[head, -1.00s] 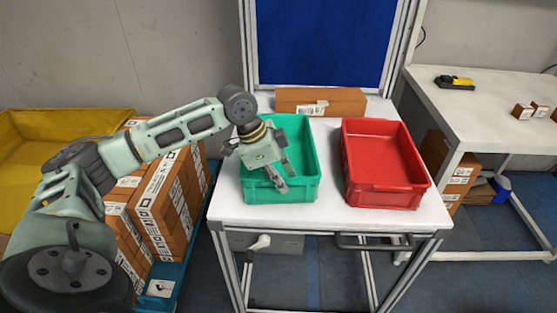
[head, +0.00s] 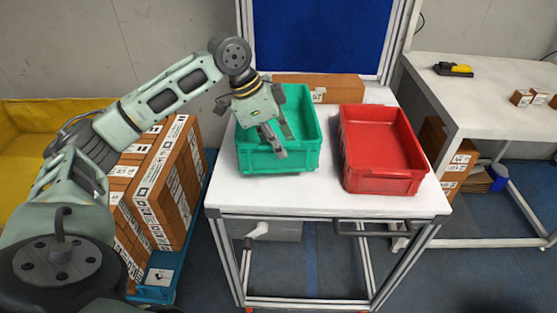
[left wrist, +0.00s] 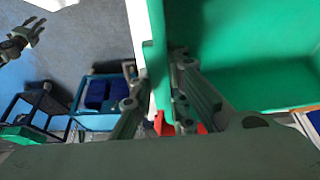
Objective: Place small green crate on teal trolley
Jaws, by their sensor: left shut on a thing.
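The small green crate (head: 262,161) is at the left of the white table in the head view, just above its top as far as I can tell. My left gripper (head: 279,140) is shut on its near wall. In the left wrist view, my fingers (left wrist: 156,82) straddle the green crate's wall (left wrist: 158,50), and its inside looks empty. My right gripper (left wrist: 25,35) shows small at the upper left there, with its fingers spread. A blue-teal trolley (left wrist: 93,121) carrying dark blue bins stands below; I cannot tell whether it is the teal trolley.
A red crate (head: 385,184) stands on the white table (head: 335,202), close to the right of the green crate. A long carton (head: 345,88) lies behind them. Stacked cartons (head: 150,185) stand at the left. Another bench (head: 480,100) stands at the right.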

